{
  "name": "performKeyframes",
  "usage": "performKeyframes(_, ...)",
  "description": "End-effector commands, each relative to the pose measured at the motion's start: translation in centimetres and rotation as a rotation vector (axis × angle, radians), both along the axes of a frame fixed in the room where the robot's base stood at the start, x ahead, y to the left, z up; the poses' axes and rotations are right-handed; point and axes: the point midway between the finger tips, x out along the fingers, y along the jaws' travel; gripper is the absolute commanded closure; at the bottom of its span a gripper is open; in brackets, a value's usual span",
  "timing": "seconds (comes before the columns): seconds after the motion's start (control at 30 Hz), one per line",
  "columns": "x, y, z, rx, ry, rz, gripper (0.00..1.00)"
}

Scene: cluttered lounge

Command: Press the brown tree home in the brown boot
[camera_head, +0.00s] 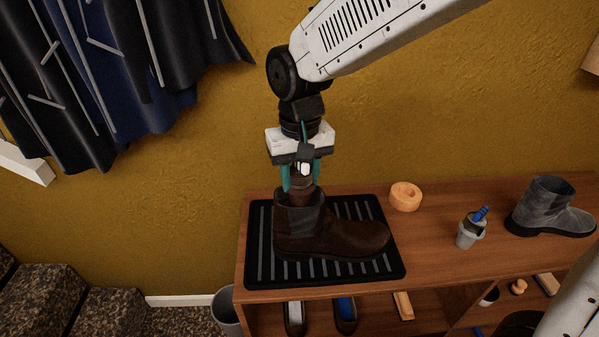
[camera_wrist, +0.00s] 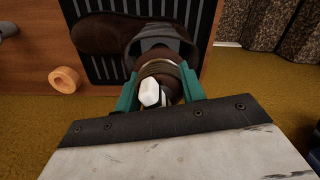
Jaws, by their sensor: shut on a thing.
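The brown boot (camera_head: 330,235) stands upright on a black ribbed mat (camera_head: 258,270), its toe to the right and its grey-lined shaft open at the top left. It also shows in the wrist view (camera_wrist: 105,35). The brown tree (camera_wrist: 162,70) is upright at the boot's opening, its lower part hidden inside the shaft. My gripper (camera_head: 300,187) is directly above the boot, pointing down, its teal fingers shut on the tree's upper part. In the wrist view the fingers (camera_wrist: 160,90) flank the tree. How deep the tree sits cannot be seen.
The mat lies on a wooden bench (camera_head: 430,245). An orange ring (camera_head: 405,197), a grey cup with a blue-handled item (camera_head: 468,234) and a grey boot (camera_head: 552,208) stand to the right. Shoes are on the shelf below. Dark coats (camera_head: 110,70) hang at upper left.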

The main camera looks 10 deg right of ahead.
Motion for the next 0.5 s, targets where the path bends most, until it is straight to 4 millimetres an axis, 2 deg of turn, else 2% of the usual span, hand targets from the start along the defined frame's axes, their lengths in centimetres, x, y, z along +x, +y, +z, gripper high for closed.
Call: performKeyframes(0.5,0.0,0.0,-1.3,0.000,0.000,0.000,0.91)
